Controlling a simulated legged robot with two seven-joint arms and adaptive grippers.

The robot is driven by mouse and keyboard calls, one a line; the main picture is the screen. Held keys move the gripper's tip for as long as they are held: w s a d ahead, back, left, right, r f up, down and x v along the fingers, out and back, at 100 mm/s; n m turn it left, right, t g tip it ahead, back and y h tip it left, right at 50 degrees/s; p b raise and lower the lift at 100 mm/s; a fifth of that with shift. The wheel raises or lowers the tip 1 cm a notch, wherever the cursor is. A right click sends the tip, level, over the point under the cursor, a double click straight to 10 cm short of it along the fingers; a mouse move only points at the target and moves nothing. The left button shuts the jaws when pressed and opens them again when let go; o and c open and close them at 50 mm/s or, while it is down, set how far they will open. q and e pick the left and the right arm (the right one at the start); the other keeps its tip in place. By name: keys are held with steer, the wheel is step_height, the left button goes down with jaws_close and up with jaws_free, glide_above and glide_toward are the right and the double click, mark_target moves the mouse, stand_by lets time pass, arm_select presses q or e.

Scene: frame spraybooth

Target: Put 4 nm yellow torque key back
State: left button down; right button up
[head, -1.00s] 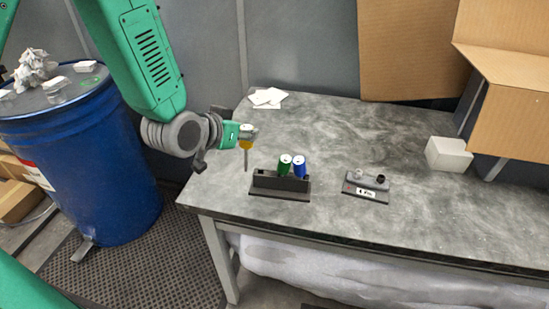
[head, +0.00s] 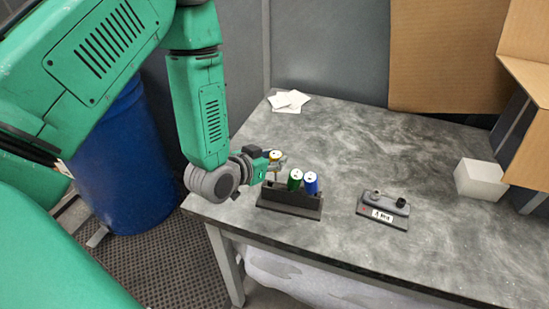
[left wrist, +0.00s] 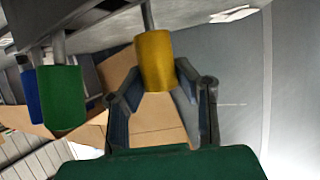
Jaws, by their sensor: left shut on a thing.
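My left gripper (head: 275,163) is shut on the yellow torque key (head: 275,154), holding it upright with its shaft down, at the left end of the black holder (head: 290,210). In the left wrist view the yellow handle (left wrist: 156,60) sits between the two fingers. I cannot tell whether the shaft tip is in the holder's slot. The green key (head: 295,178) and the blue key (head: 310,184) stand upright in the holder, just right of the yellow one. Both also show at left in the left wrist view, green (left wrist: 62,98) and blue (left wrist: 30,95). My right gripper is not in view.
A small grey stand with a white label (head: 383,214) is right of the holder. A white box (head: 481,180) and cardboard boxes (head: 445,55) are at the right and back. White papers (head: 288,101) lie at the back left. A blue barrel (head: 125,165) stands left of the table.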

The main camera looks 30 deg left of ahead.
arm_select(q)
steer(key=shift+d, duration=0.25)
steer(key=c, duration=1.3)
jaws_free()
steer(key=shift+d, duration=0.1)
steer(key=shift+o, duration=0.2)
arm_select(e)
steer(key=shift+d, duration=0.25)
